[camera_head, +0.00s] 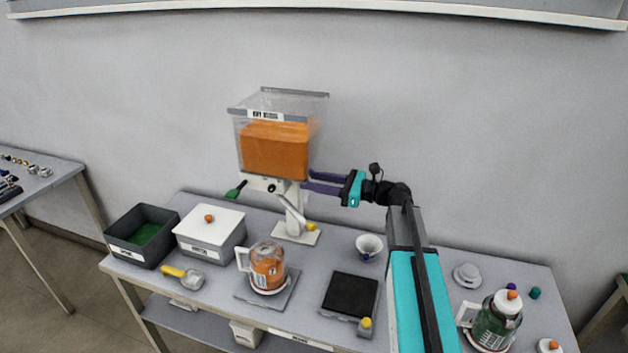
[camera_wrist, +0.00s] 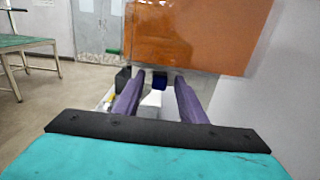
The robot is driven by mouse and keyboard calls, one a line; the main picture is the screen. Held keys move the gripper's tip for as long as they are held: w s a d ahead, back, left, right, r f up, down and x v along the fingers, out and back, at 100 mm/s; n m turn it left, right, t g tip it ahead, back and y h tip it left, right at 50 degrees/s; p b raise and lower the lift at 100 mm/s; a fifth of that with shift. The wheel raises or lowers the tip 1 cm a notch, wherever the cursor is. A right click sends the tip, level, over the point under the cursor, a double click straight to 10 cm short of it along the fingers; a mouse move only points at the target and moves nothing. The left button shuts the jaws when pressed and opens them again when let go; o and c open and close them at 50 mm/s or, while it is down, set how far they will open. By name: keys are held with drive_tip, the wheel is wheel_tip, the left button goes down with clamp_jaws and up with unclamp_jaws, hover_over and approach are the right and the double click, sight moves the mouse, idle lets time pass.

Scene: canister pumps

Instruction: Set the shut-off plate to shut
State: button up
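The clear hopper (camera_head: 313,106) with orange contents stands at the back of the table; its orange part fills the top of the wrist view (camera_wrist: 195,35). A green tab (camera_head: 236,191) sticks out at the left under the hopper; I take it for one end of the shut-off plate. A dark blue block (camera_wrist: 160,80) shows under the hopper in the wrist view, ahead of my fingertips and between them; it may be the plate's other end. My gripper (camera_head: 308,181) is at the right of the hopper's underside, fingers apart, with nothing visibly held. The plate's middle is hidden.
A white dispenser stand (camera_head: 297,236) with a yellow-tipped lever (camera_head: 310,227) is below the hopper. A jug with orange contents (camera_head: 267,266), a black pad (camera_head: 350,296) and a white cup (camera_head: 369,244) stand in front. A white lidded box (camera_head: 211,226) is at the left.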

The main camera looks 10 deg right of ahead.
clamp_jaws()
